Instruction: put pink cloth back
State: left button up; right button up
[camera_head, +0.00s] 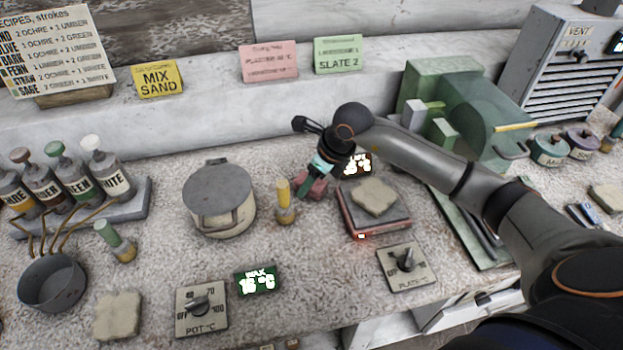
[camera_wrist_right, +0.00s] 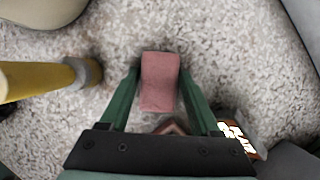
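The pink cloth (camera_head: 317,189) looks like a small folded block on the speckled counter area, beside the pot's yellow-handled neighbour. It also shows in the right wrist view (camera_wrist_right: 159,82), between the green fingers. My right gripper (camera_head: 309,187) reaches down to it, with one finger partly covering it in the head view. In the wrist view the fingertips (camera_wrist_right: 160,70) lie along both sides of the cloth, very close to it. I cannot tell whether they press on it, or whether the cloth is lifted. My left gripper is out of view.
A yellow-handled tool (camera_head: 284,200) stands just left of the cloth, near a lidded pot (camera_head: 218,200). A hot plate (camera_head: 353,222) bearing a beige slab (camera_head: 375,197) is close on the right. Knob panels (camera_head: 406,265) are in front. A green machine (camera_head: 470,120) stands behind my right arm.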

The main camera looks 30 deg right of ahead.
jog(key=shift+o, duration=1.4)
jog(key=shift+r+p, duration=0.3)
jog(key=v, duration=1.2)
jog(key=shift+d+f, duration=0.1)
